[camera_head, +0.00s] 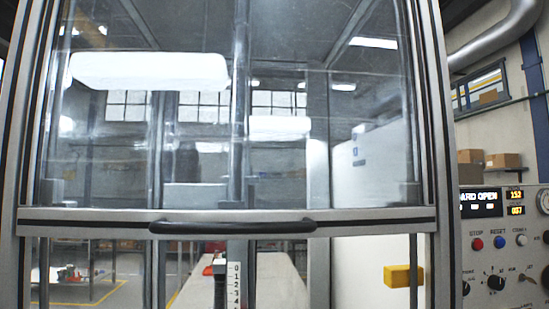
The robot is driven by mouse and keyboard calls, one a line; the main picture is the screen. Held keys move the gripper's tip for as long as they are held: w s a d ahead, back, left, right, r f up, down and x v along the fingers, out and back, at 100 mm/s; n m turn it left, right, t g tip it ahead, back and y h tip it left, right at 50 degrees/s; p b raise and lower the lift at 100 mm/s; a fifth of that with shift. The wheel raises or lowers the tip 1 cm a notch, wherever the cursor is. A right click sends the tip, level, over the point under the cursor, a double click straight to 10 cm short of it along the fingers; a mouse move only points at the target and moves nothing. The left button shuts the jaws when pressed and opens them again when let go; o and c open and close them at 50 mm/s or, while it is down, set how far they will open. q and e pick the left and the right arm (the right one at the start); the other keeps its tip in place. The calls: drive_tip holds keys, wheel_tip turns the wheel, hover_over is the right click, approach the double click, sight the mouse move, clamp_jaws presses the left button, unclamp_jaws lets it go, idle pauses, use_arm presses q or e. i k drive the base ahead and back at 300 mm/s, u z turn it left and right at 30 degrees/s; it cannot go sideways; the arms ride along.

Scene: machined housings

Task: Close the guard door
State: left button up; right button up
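The guard door (330,120) is a large clear pane in a metal frame, filling most of the head view. Its bottom rail (90,217) runs across the view, with a dark bar handle (232,227) at its middle. Below the rail there is an open gap through which the space behind shows. The control panel's display (482,203) shows "ARD OPEN", its left part cut off. Neither of my grippers is in view, so their states and distances from the handle do not show.
Upright metal posts (440,130) flank the door. A yellow block (403,275) sits below the rail at the right. A vertical scale (234,285) stands below the handle. The control panel (500,262) with buttons and knobs is at the right edge.

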sight(33, 221)
drive_tip(key=z, duration=1)
drive_tip(key=k, duration=0.35)
drive_tip(key=u, duration=1)
